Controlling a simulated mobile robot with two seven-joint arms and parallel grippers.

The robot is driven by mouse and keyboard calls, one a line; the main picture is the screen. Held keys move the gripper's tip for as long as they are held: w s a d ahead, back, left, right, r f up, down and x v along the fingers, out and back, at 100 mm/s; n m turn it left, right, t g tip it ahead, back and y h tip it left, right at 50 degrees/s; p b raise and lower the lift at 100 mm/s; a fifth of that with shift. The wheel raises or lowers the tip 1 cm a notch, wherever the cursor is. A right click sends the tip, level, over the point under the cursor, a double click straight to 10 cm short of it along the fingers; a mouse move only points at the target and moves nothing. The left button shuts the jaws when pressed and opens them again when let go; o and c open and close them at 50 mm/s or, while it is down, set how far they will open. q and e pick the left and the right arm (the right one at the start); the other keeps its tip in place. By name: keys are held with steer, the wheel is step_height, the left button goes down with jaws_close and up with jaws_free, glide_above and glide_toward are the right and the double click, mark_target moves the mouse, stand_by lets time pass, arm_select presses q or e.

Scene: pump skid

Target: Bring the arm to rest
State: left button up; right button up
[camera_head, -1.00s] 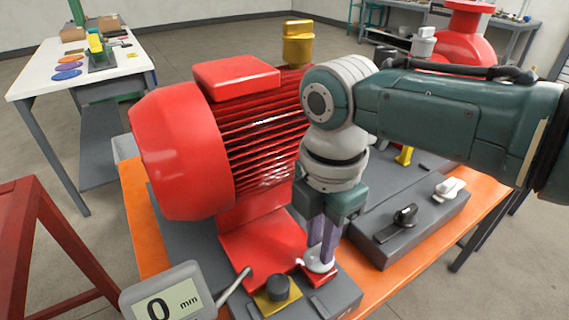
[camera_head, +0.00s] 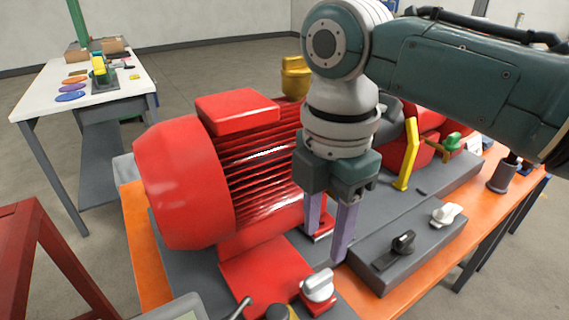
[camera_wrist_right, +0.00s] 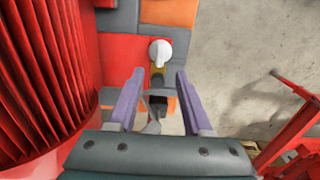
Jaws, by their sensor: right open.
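My right gripper (camera_head: 326,246) hangs from the teal and white arm, fingers pointing down, beside the red motor (camera_head: 185,180). Its two purple fingers are apart with nothing between them. A silver-white knob (camera_head: 317,285) on a small red base stands in front of and below the fingertips, clear of them. In the right wrist view the open gripper (camera_wrist_right: 160,74) shows both fingers apart, and a white round knob (camera_wrist_right: 159,52) lies beyond the tips. My left gripper is in no view.
A grey block (camera_head: 408,245) with a black and a white knob sits to the right on the orange bench. A yellow lever (camera_head: 406,155) stands behind it. A white table (camera_head: 85,90) is at the back left, and a red frame (camera_head: 35,240) at the left edge.

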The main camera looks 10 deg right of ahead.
steer(key=shift+r, duration=0.7)
